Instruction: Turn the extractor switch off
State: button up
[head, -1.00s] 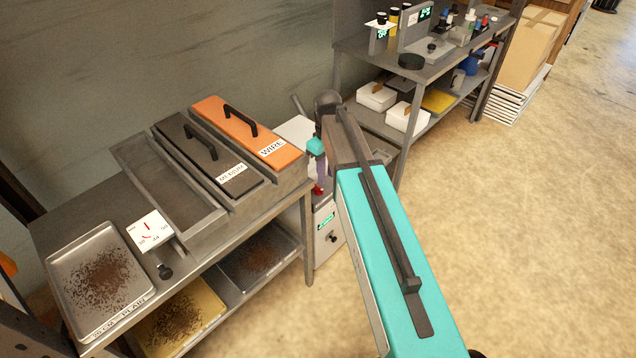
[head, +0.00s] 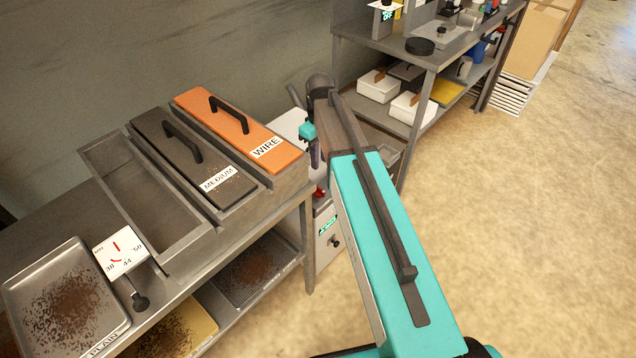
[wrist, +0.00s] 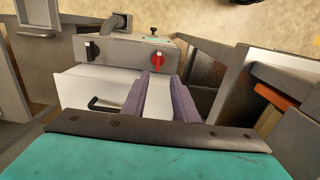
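A grey machine with a white front shows in the wrist view, with a red knob (wrist: 159,60) and a black knob (wrist: 91,50) on its panel. I cannot read which one is the extractor switch. In the head view the white cabinet (head: 327,250) stands beyond the bench's right end, with a small lit display (head: 328,224) and a black knob (head: 336,242). My gripper's purple fingers (wrist: 164,76) point toward the red knob, with a narrow gap between them. They hold nothing that I can see. In the head view my arm partly hides the machine.
The bench on the left carries an orange WIRE lid (head: 222,118), a dark MEDIUM lid (head: 165,150), a dial card (head: 121,252) and a PLAIN tray (head: 20,285). A metal shelf (head: 384,45) stands behind my arm. The floor at right is clear.

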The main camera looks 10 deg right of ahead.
aim_at(319, 188)
jog(key=shift+w+f, duration=0.1)
jog(key=shift+w, duration=0.2)
jog(key=shift+f, duration=0.15)
jog(key=shift+f, duration=6.8)
grip_shut()
